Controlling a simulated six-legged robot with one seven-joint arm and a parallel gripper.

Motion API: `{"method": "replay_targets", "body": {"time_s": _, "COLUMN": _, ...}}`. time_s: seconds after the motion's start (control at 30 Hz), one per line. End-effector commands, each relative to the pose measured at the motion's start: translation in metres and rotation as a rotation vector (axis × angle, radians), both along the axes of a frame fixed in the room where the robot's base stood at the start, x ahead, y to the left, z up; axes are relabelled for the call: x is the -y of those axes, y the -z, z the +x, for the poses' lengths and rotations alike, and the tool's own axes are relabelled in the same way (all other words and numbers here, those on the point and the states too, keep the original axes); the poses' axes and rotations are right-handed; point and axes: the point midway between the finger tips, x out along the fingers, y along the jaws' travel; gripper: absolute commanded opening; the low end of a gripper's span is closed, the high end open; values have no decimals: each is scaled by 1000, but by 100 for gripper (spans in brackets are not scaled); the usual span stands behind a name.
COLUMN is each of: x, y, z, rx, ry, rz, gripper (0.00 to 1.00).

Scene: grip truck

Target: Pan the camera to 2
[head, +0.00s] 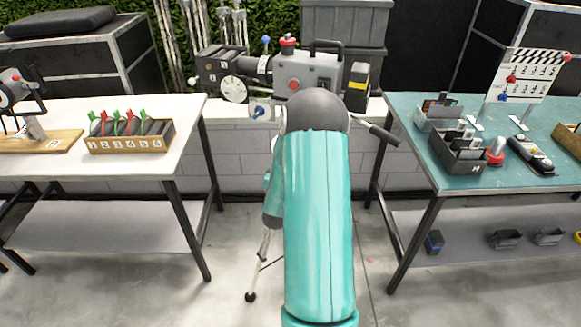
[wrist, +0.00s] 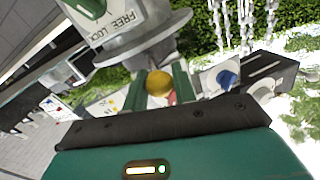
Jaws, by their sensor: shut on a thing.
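The film camera (head: 305,72), grey with a red knob on top, sits on a tripod in the middle of the head view. A black pan handle (head: 375,130) sticks out at its lower right. My teal arm hides much of the tripod and my gripper in the head view. In the wrist view my gripper (wrist: 160,86) has its two green fingers on either side of a round gold knob (wrist: 159,82) and is shut on it. Just above is a grey round part with a FREE/LOCK label (wrist: 118,28). The pan number marks are not readable.
A white table (head: 80,185) at left holds a tray (head: 128,143) with red and green levers. A teal-topped table (head: 420,155) at right holds small boxes and a clapperboard (head: 530,75). Open floor lies between the tables around a tripod foot (head: 250,297).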

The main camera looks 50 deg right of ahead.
Motion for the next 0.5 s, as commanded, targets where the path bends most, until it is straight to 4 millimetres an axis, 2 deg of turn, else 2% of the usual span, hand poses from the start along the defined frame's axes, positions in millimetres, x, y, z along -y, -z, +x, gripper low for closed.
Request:
{"method": "replay_targets", "body": {"time_s": 0.27, "x": 1, "y": -2, "z": 0, "rx": 4, "ry": 4, "rz": -4, "gripper": 0}}
{"method": "replay_targets", "body": {"time_s": 0.3, "x": 1, "y": -2, "z": 0, "rx": 4, "ry": 4, "rz": -4, "gripper": 31}}
{"method": "replay_targets", "body": {"time_s": 0.4, "x": 1, "y": -1, "z": 0, "rx": 3, "ry": 4, "rz": -3, "gripper": 48}}
{"method": "replay_targets", "body": {"time_s": 0.5, "x": 1, "y": -1, "z": 0, "rx": 3, "ry": 4, "rz": -2, "gripper": 48}}
